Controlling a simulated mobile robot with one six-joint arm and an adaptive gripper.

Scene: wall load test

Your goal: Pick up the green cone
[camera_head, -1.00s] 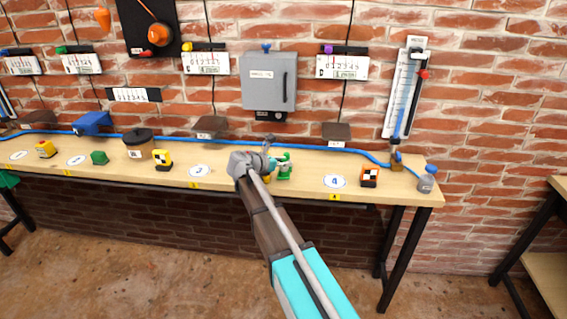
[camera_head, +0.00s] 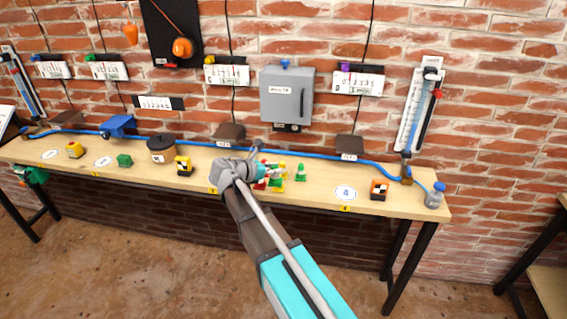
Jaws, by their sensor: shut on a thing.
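My gripper (camera_head: 272,170) is over the worktop, left of the numbered disc 4. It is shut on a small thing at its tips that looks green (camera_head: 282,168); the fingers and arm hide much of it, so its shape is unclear. A green cone-shaped piece (camera_head: 300,173) stands upright on the table just right of the gripper, apart from it. Below the tips is a tight cluster of small pieces: red (camera_head: 260,185), yellow and green (camera_head: 276,188). I cannot tell whether the held thing touches this cluster.
The long wooden worktop (camera_head: 400,207) runs along a brick wall. A checkered orange block (camera_head: 379,190) and a blue-capped bottle (camera_head: 435,195) stand to the right.

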